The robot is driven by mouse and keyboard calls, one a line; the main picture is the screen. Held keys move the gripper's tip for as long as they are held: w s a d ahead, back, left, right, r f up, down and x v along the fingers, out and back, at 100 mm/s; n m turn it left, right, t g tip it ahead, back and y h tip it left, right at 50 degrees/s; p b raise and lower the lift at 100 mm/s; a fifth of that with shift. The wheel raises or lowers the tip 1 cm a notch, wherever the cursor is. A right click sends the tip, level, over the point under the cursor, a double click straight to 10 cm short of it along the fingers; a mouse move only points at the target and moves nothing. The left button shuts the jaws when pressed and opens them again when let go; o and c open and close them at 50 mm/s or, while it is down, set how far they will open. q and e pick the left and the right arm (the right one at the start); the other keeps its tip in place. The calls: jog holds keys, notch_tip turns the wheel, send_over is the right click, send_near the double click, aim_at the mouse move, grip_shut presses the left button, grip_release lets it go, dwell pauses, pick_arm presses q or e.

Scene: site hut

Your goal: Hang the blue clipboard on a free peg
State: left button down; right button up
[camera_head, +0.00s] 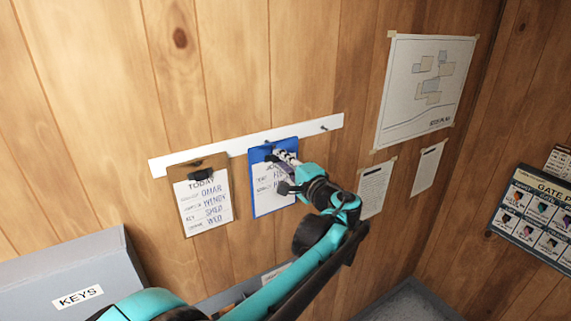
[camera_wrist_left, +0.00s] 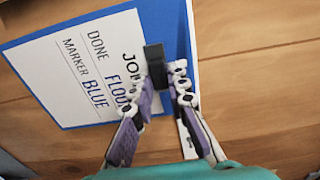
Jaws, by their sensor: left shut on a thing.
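The blue clipboard (camera_head: 262,198) is upright against the white peg rail (camera_head: 241,142) on the wooden wall, its top edge overlapping the rail. My left gripper (camera_head: 278,158) is shut on it near the top. In the left wrist view the clipboard (camera_wrist_left: 95,80) shows its blue board and white sheet, with the fingers (camera_wrist_left: 166,90) at its dark clip (camera_wrist_left: 155,62). I cannot tell whether a peg bears it. A bare peg (camera_head: 324,128) sticks out of the rail to the right. My right gripper is not in view.
A brown clipboard (camera_head: 205,205) hangs on the rail's left part. A site plan (camera_head: 425,90) and two paper sheets (camera_head: 376,190) (camera_head: 428,168) are on the wall to the right. A grey keys box (camera_head: 60,270) stands at lower left. A board with pictures (camera_head: 535,215) is at far right.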

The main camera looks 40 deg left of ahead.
pick_arm(q)
jog(key=shift+x, duration=1.35)
jog(key=shift+f+b, duration=0.25)
jog(key=shift+b, duration=0.05)
jog(key=c, duration=1.4)
grip_release()
jog(key=v, duration=1.2)
jog(key=shift+s, duration=0.1)
